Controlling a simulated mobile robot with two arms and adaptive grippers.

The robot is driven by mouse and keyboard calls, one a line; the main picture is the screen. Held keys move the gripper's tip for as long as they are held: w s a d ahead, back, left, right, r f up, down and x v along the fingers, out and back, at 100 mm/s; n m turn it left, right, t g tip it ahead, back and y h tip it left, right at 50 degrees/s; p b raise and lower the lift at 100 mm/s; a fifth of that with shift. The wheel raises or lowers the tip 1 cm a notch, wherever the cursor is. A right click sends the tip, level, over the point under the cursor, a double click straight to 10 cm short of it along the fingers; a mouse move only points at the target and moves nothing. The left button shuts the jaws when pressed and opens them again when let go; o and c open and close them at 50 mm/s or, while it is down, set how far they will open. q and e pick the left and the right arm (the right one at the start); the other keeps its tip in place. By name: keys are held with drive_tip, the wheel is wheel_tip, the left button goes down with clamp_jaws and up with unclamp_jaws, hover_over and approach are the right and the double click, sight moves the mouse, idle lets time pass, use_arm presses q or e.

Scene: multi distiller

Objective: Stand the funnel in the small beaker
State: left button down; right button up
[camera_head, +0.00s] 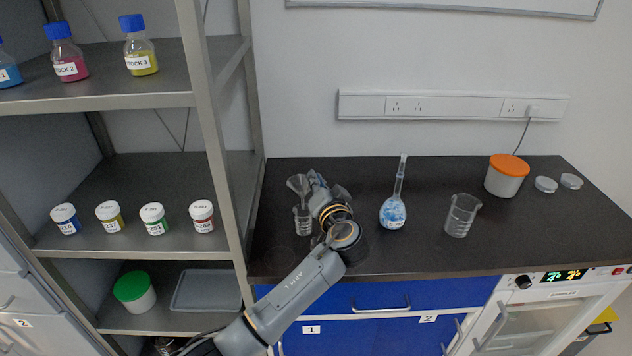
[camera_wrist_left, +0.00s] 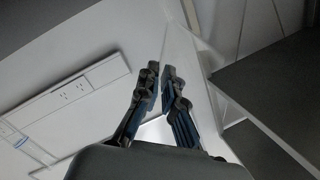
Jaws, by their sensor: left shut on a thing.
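The clear funnel (camera_head: 298,184) is upright, cone up, at the left end of the dark bench. The small beaker (camera_head: 303,222) stands directly below it in the head view. The funnel's stem overlaps the beaker's mouth in the picture; I cannot tell whether it rests in it. My left gripper (camera_head: 314,184) is beside the funnel on its right, shut on it. In the left wrist view, the fingers of the left gripper (camera_wrist_left: 160,72) are close together, and the funnel is not clearly visible. My right gripper is not in view.
A volumetric flask (camera_head: 393,212) with blue contents stands right of my arm. A larger beaker (camera_head: 461,215), an orange-lidded jar (camera_head: 506,176) and two small dishes (camera_head: 545,184) stand farther right. A metal shelf (camera_head: 222,160) with bottles and jars borders the bench on the left.

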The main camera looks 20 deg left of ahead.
use_arm(q)
drive_tip(key=shift+f+b, duration=1.2)
drive_tip(key=shift+f, duration=0.05)
idle(0.4)
drive_tip(key=shift+f+b, duration=1.95)
drive_tip(key=shift+f, duration=0.05)
drive_tip(key=c, duration=1.4)
unclamp_jaws()
drive_tip(key=shift+c, duration=0.2)
drive_tip(key=shift+s, duration=0.1)
drive_tip(key=f+v, duration=0.1)
drive_tip(key=v, duration=1)
drive_tip(key=shift+s+d+r, duration=0.25)
drive_tip(key=shift+s+r, duration=0.15)
drive_tip(key=shift+r, duration=0.1)
